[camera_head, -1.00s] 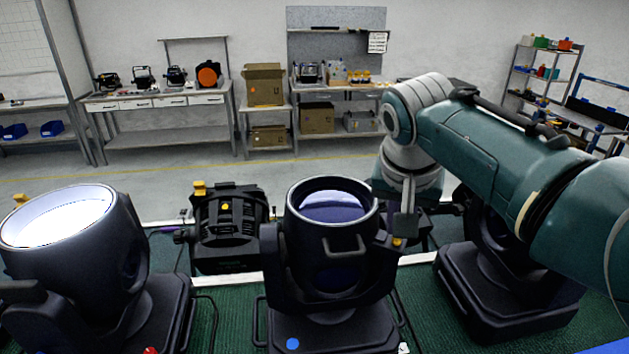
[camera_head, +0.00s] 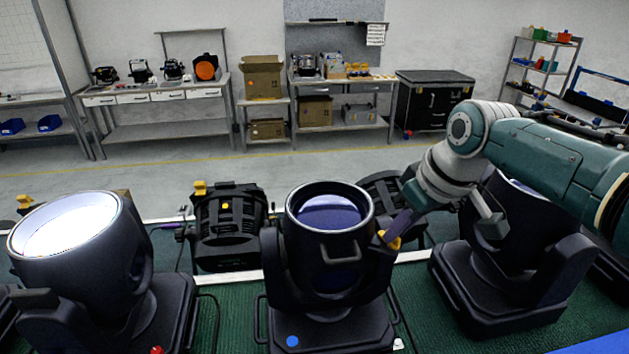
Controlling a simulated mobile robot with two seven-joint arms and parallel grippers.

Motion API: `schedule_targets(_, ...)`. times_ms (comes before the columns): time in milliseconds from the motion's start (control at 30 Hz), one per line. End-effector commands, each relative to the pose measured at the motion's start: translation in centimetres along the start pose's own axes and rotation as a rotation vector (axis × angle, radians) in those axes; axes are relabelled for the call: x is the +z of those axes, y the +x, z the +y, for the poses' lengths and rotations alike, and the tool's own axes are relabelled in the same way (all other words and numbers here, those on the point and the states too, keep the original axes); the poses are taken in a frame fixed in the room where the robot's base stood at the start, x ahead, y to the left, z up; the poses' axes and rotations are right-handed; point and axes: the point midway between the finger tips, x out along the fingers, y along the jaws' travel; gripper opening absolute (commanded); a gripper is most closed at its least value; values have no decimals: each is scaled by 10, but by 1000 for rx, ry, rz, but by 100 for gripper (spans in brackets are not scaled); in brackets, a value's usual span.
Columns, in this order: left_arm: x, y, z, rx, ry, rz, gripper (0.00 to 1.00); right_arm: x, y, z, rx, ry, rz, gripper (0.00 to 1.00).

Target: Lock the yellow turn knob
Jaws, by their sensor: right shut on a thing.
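The yellow turn knob (camera_head: 389,241) sits on the right side of the middle stage light (camera_head: 330,265), a black can with a dark blue lens facing up. My right gripper (camera_head: 396,232) reaches it from the upper right, tilted, and is shut on the knob. The fingers partly cover the knob, so its exact turn angle is hard to tell. My left gripper is not in view.
A lit can light (camera_head: 75,235) stands at left, and another dark light (camera_head: 500,270) stands under my right arm. A smaller black fixture (camera_head: 228,225) with a yellow clamp (camera_head: 200,188) is behind. Green matting (camera_head: 235,310) shows between the bases.

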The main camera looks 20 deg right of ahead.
Motion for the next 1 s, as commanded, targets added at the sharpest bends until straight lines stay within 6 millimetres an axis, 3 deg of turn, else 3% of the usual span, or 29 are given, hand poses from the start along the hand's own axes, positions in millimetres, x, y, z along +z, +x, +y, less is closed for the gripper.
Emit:
schedule_targets(500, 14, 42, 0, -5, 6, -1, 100, 0, 4, 4, -161, -391, 1, 0)
schedule_targets(1000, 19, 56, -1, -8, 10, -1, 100, -1, 1, 5, -217, -527, -2, 0)
